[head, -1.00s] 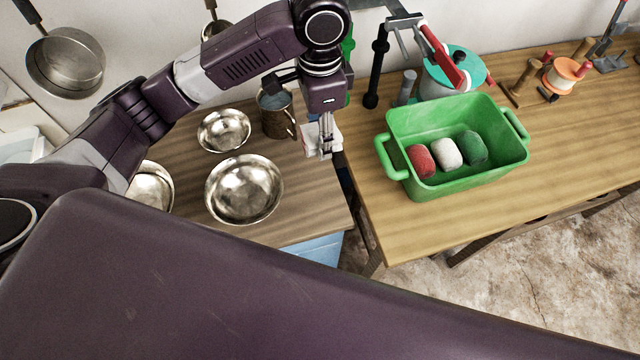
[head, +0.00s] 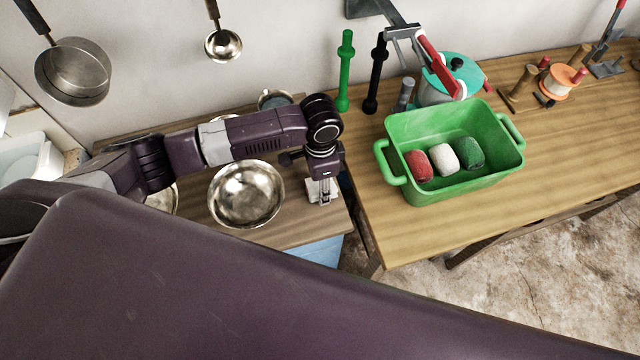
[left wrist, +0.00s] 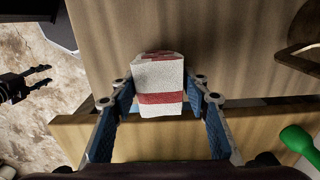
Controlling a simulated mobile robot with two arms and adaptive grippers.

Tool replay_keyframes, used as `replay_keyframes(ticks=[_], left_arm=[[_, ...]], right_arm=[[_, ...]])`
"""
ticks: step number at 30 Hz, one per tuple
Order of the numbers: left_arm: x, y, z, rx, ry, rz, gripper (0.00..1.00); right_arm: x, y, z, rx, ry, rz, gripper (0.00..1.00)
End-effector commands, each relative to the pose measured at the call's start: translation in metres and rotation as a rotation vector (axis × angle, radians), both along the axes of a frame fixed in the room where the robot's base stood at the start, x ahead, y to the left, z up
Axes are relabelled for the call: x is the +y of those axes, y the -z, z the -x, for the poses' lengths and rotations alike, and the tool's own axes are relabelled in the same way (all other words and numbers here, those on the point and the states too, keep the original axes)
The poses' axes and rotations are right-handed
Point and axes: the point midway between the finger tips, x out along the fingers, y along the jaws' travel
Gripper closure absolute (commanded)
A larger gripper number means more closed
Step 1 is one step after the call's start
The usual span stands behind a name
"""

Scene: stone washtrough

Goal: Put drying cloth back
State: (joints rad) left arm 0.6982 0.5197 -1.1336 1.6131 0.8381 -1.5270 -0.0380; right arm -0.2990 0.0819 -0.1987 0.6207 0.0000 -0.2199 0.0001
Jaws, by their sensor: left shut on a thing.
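The drying cloth is a white folded block with red stripes, seen in the left wrist view (left wrist: 160,88). My left gripper (left wrist: 160,112) is shut on it, with a blue-padded finger on each side. In the head view this gripper (head: 323,202) points down over the right end of the darker wooden table (head: 290,232), and a bit of the white cloth shows beside its fingers. I cannot tell whether the cloth touches the tabletop. A dark gripper, apparently my right one (left wrist: 40,77), shows at the left of the wrist view, empty, its fingers apart.
A large metal bowl (head: 246,195) stands left of my left gripper. On the lighter table, a green tub (head: 400,182) holds red, white and green rolls. Green (head: 345,75) and black (head: 376,80) posts stand behind. The lighter table's front strip is clear.

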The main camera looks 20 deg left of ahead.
Motion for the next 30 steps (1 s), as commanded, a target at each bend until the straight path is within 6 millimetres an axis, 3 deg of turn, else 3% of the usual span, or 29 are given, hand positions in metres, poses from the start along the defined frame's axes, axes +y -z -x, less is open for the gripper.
replay_keyframes(ticks=[14, 15, 18, 30], left_arm=[[0.0003, 0.0103, 0.0002, -0.001, -0.001, -0.001, 0.77], [0.0004, 0.0096, -0.0001, -0.001, -0.001, -0.001, 0.53], [0.0004, 0.0095, -0.0001, -0.001, -0.001, -0.001, 0.42], [0.0, 0.0025, -0.0009, -0.003, 0.0, 0.001, 0.4]], right_arm=[[0.0007, -0.0003, 0.0008, 0.001, 0.0, -0.001, 0.6], [0.0009, -0.0004, 0.0009, 0.001, 0.0, -0.001, 0.6], [0.0017, -0.0004, 0.0009, 0.001, 0.0, -0.002, 0.6], [0.0037, 0.0005, 0.0014, 0.002, 0.0, -0.004, 0.6]])
